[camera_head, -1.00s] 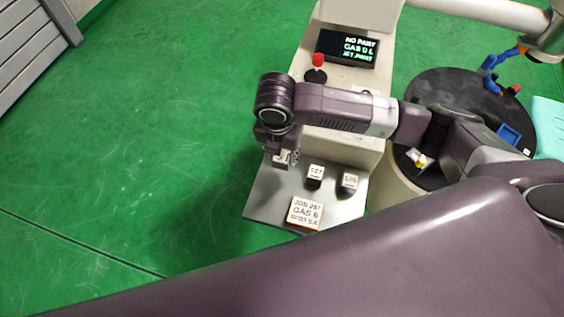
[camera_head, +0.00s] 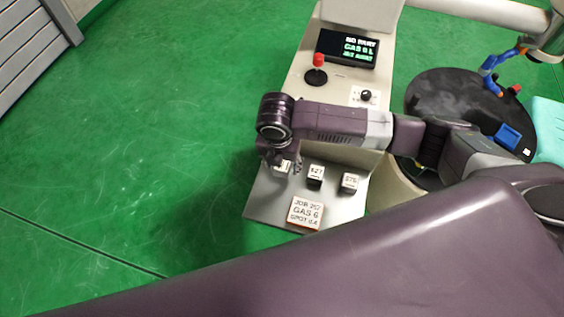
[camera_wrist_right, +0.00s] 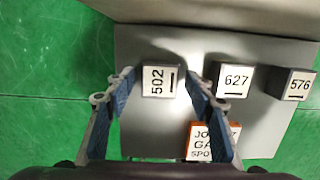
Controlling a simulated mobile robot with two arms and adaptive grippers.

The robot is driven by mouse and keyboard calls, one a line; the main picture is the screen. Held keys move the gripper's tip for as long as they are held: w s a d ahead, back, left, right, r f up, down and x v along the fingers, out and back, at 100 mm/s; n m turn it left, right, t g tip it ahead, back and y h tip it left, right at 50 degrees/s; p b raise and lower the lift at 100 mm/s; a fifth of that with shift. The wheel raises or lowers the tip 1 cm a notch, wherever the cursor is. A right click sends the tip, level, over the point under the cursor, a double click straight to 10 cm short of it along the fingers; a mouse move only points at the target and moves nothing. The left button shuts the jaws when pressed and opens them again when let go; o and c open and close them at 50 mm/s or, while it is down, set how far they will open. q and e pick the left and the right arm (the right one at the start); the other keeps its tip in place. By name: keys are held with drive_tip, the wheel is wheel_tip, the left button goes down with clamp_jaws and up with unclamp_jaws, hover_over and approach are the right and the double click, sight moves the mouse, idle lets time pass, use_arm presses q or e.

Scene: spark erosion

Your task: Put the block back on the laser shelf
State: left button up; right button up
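The block marked 502 (camera_wrist_right: 160,80) stands on the grey shelf (camera_wrist_right: 150,130), left of two similar blocks. Its pale top also shows under my right gripper in the head view (camera_head: 281,168). My right gripper (camera_wrist_right: 159,78) is open, with one blue-padded finger on each side of the block and a visible gap to both. In the head view my right gripper (camera_head: 281,163) hangs over the shelf's left part and partly hides the block. My left gripper is not in view.
Blocks 627 (camera_wrist_right: 233,79) and 576 (camera_wrist_right: 297,84) stand to the right. An orange-edged job card (camera_head: 306,213) lies at the shelf's front. A red knob (camera_head: 318,60) and display (camera_head: 347,48) are behind. A black round table (camera_head: 440,95) is at right.

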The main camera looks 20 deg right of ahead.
sight(280, 171)
wheel_tip(280, 171, up, 12)
drive_tip(key=s+a, duration=0.1)
drive_tip(key=shift+s, duration=0.25)
idle(0.4)
idle(0.4)
